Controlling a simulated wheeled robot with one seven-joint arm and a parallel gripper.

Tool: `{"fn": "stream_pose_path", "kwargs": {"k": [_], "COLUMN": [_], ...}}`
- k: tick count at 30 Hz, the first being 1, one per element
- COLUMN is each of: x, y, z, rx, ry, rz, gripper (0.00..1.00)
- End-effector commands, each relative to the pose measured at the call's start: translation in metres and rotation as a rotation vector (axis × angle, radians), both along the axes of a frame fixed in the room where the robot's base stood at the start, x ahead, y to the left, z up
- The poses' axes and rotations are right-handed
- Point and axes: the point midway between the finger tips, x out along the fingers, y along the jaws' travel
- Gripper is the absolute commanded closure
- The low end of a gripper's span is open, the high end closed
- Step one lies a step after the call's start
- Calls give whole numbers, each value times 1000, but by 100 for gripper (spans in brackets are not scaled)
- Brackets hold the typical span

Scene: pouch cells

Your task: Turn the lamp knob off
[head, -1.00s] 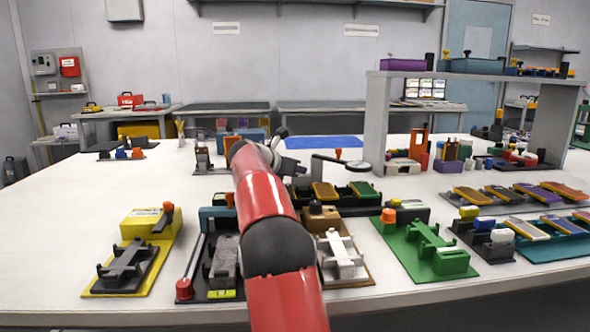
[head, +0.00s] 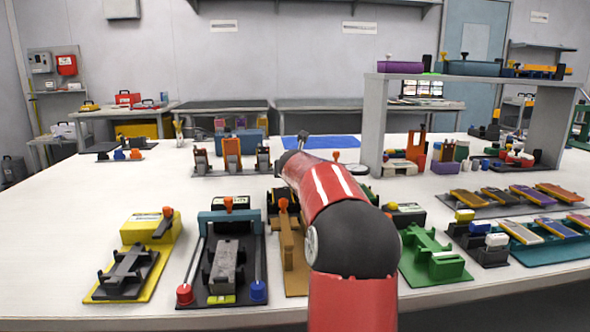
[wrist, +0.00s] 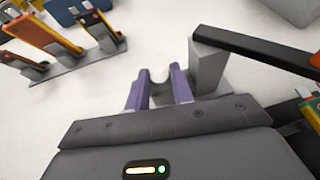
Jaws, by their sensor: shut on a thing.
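The lamp shows in the head view as a round dark-rimmed head (head: 357,169) just past my red arm, with a small orange piece (head: 336,156) above it. My arm hides its base and most of its bar. In the wrist view, a grey post (wrist: 208,68) with a long black bar (wrist: 265,52) stands right of my gripper and looks like the lamp's. My gripper (wrist: 159,74) has two purple fingers, close together, shut on a small grey piece (wrist: 160,90), apparently the lamp knob. The fingers and gripper body partly hide that piece. The knob's setting cannot be told.
A rack of upright orange and grey levers (head: 232,155) stands left of my gripper; it also shows in the wrist view (wrist: 50,45). Yellow (head: 150,232), black and green (head: 447,268) fixtures line the table's front. A grey shelf (head: 375,120) stands at right.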

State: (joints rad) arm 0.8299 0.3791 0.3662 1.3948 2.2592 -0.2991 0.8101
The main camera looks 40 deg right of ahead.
Motion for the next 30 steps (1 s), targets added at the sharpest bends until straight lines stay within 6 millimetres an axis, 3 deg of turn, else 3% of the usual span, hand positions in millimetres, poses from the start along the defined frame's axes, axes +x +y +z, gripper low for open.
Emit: {"fn": "stream_pose_path", "kwargs": {"k": [18, 30], "x": [-3, -3], "y": [-7, -6], "z": [0, 0], "rx": [2, -1], "ry": [-4, -1], "rz": [319, 399], "gripper": [99, 99]}}
